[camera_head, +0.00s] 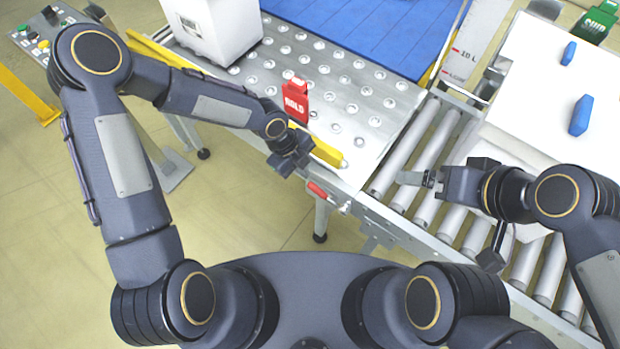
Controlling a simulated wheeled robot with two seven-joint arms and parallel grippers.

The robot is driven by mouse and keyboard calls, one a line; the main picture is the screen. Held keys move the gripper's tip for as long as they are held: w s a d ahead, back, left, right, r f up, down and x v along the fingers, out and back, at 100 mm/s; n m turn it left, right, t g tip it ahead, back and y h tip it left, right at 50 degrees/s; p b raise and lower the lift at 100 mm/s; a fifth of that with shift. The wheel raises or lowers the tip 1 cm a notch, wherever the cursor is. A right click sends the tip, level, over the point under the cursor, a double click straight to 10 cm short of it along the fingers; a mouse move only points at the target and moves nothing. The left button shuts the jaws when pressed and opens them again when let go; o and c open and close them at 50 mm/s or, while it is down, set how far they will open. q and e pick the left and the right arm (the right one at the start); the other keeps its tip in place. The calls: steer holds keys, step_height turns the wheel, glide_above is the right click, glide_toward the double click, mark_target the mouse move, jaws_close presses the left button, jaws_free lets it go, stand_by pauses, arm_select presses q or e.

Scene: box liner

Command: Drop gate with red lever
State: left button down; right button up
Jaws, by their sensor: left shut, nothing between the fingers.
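A red lever (318,190) sits low on the side of the frame, just below the near end of the ball table, by the roller conveyor. My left gripper (291,167) is shut and empty. In the picture it is just left of and above the lever, apart from it, beside the yellow rail (327,152). I cannot make out which part is the gate. My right gripper (408,178) is over the roller conveyor, right of the lever. Its fingers point left, and I cannot see whether they are apart.
The ball table (365,100) carries a red HOLD sign (295,101) and a white box (212,30). A blue surface (375,30) lies behind. The roller conveyor (412,150) runs along the right, beside a white surface (535,75) with blue pieces (581,115). The floor at left is open.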

arm_select(q)
steer(key=shift+w+a+v, duration=0.15)
steer(key=shift+a+v, duration=0.05)
steer(key=shift+v, duration=0.85)
steer(key=shift+w+a+v, duration=0.1)
steer(key=shift+a+v, duration=0.1)
steer(key=shift+v, duration=0.9)
steer(key=shift+f, duration=0.2)
steer(key=s+a+r+n+t+y, duration=0.1)
steer(key=s+a+r+n, duration=0.2)
steer(key=a+r+n, duration=0.4)
steer(key=s+a+r+n+t+y, duration=0.1)
steer(key=s+a+r+n+t, duration=0.15)
steer(key=a+r+n, duration=0.5)
steer(key=s+a+r+n+t+h, duration=0.2)
steer(key=s+r+n, duration=0.5)
steer(key=s+n, duration=0.4)
steer(key=n+t, duration=0.1)
steer(key=n, duration=0.2)
steer(key=shift+s, duration=0.35)
